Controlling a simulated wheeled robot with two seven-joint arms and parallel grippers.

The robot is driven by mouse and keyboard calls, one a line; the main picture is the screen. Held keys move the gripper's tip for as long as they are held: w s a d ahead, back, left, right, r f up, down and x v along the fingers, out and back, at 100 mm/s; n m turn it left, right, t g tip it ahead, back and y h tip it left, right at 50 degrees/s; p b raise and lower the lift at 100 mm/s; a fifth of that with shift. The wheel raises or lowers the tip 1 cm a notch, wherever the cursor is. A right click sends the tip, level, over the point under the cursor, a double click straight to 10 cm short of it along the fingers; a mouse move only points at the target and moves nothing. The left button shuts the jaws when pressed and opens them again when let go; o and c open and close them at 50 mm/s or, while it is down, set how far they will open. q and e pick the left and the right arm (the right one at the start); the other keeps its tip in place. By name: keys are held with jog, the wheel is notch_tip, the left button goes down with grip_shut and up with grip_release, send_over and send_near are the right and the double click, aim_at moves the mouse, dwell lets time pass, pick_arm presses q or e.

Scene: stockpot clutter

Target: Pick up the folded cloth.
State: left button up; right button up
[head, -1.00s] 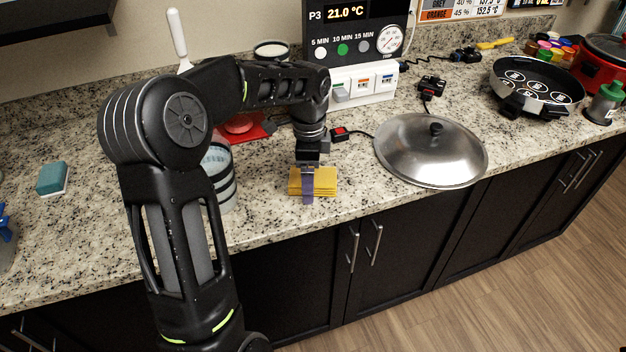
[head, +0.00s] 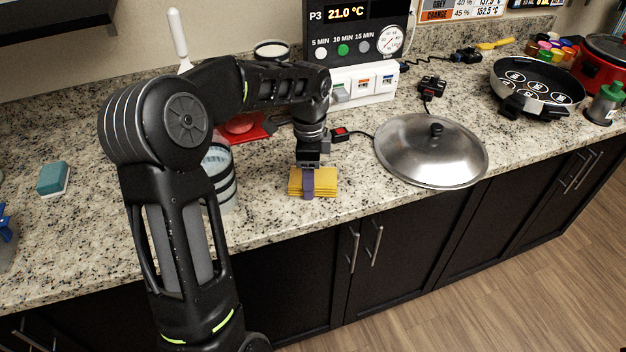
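The folded cloth (head: 327,182) is a flat, yellow, layered stack on the granite counter near its front edge, in the middle of the head view. My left gripper (head: 309,186) points down at it from above. One purple-grey finger shows in front of the cloth's middle and covers part of it. The other finger is hidden, so I cannot tell whether the gripper is open or shut on the cloth. The cloth looks to be lying on the counter. My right gripper is not in view.
A steel lid (head: 430,150) lies right of the cloth. A clear container with dark bands (head: 222,180) stands to the left, partly behind my arm. A red item (head: 245,127) and control panel (head: 355,50) are behind. A teal sponge (head: 53,178) lies far left.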

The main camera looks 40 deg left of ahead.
pick_arm(q)
notch_tip(320, 180, up, 10)
jog(key=shift+r+b, duration=0.1)
jog(key=shift+b, duration=0.2)
dwell(0.3)
dwell(0.4)
jog(key=o, duration=0.9)
jog(key=c, duration=0.6)
jog(key=w+d+f+n, duration=0.1)
jog(key=d+n, duration=0.1)
jog(key=d, duration=0.1)
jog(key=w+d+f+n, duration=0.1)
jog(key=d+f+n, duration=0.1)
jog(key=d, duration=0.1)
jog(key=w+d+f+n, duration=0.1)
jog(key=d+n, duration=0.1)
jog(key=d, duration=0.1)
jog(key=shift+w+d+f, duration=0.25)
jog(key=shift+d+f, duration=0.05)
jog(key=shift+d, duration=0.05)
jog(key=d+f+n, duration=0.1)
jog(key=d, duration=0.1)
jog(key=d+f+n, duration=0.1)
jog(key=d+n, duration=0.1)
jog(key=d, duration=0.1)
jog(key=w+d+f+n, duration=0.1)
jog(key=d+n, duration=0.1)
jog(key=d, duration=0.1)
jog(key=shift+f, duration=0.15)
